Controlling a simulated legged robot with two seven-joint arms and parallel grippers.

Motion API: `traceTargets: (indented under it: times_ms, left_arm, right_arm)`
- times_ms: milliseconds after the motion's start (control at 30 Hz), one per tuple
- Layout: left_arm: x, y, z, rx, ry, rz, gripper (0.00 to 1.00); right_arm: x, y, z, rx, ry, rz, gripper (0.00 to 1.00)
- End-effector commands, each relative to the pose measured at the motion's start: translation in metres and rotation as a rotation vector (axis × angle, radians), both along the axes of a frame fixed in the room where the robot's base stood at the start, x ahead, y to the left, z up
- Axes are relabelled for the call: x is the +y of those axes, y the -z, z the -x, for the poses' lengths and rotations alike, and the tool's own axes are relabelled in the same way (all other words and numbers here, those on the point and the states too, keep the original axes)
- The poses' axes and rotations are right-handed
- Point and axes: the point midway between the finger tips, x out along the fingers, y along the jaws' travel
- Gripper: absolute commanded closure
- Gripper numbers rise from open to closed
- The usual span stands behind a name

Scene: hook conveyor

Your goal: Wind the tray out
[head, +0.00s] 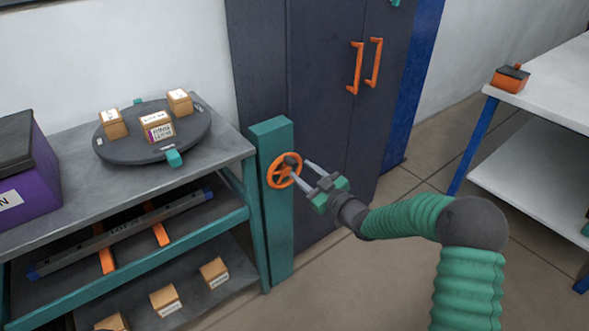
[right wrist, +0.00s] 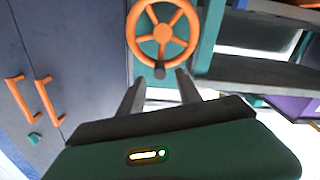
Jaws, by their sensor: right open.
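An orange handwheel (head: 271,176) is mounted on a teal post (head: 280,232) at the right end of the grey bench. It has a dark knob (head: 291,160) on its rim. In the right wrist view the handwheel (right wrist: 162,34) is upper centre, with its knob (right wrist: 159,73) at the bottom of the rim. My right gripper (head: 302,171) is open, its fingertips (right wrist: 160,77) on either side of the knob; contact cannot be told. A teal-edged tray (head: 190,236) under the bench top carries a long grey bar (head: 125,235) on orange supports. My left gripper is not in view.
A dark turntable (head: 187,136) with several small boxes and a purple bin (head: 28,185) stand on the bench. More boxes lie on the low shelf (head: 205,300). A dark cabinet (head: 325,110) stands behind the wheel. A white table (head: 550,85) is at right; floor between is clear.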

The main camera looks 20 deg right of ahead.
Motion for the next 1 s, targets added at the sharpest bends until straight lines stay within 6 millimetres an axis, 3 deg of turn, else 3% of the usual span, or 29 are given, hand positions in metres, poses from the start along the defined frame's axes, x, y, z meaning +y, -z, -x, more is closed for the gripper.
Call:
traceTargets:
  times_ms: [200, 567, 867, 1000]
  left_arm:
    - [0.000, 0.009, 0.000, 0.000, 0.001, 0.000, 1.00]
    - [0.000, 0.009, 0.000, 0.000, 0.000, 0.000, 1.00]
    - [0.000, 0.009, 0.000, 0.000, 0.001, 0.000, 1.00]
    - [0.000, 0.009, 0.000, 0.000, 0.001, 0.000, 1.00]
  right_arm:
    - [0.015, 0.001, -0.036, -0.001, 0.000, 0.000, 0.59]
    - [0.016, 0.000, -0.044, 0.001, 0.002, 0.001, 0.60]
    - [0.016, 0.000, -0.044, 0.001, 0.003, 0.000, 1.00]
    - [0.016, 0.000, -0.044, 0.001, 0.003, 0.000, 1.00]
